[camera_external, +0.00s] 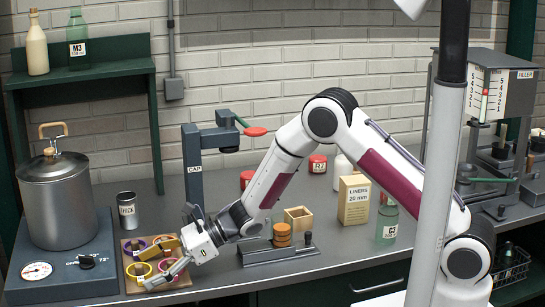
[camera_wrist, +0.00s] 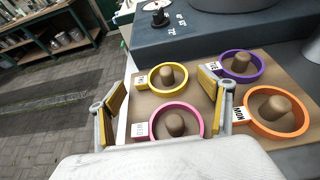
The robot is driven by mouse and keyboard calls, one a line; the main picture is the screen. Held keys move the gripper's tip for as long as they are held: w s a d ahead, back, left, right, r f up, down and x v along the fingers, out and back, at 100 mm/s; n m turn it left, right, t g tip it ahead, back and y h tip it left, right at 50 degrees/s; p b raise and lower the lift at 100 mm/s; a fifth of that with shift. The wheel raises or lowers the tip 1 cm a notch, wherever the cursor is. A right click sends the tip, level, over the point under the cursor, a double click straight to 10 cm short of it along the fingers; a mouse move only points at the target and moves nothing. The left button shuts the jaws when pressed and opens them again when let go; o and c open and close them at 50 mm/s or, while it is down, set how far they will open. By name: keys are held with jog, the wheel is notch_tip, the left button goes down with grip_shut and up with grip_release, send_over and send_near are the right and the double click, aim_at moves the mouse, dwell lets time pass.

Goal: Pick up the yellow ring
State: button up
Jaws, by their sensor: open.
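The yellow ring (camera_wrist: 168,90) lies around a brown peg on a tan board (camera_wrist: 203,128), with a white tag on its left side. It also shows in the external view (camera_external: 139,275) at the board's left. My gripper (camera_wrist: 164,88) is open and empty, its two padded fingers spread to the left and right of the yellow ring in the wrist view. In the external view my gripper (camera_external: 145,267) is low over the board, its fingers on either side of the ring. I cannot tell whether they touch anything.
A pink ring (camera_wrist: 178,137) sits close by the yellow one, near my fingers. A purple ring (camera_wrist: 240,78) and an orange ring (camera_wrist: 277,131) stand around pegs to the right.

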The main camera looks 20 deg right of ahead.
jog(key=c, duration=0.8)
jog(key=shift+c, duration=0.2)
jog(key=shift+r, duration=0.2)
notch_tip(320, 180, up, 28)
jog(key=shift+f, duration=0.2)
dwell(0.3)
dwell(0.4)
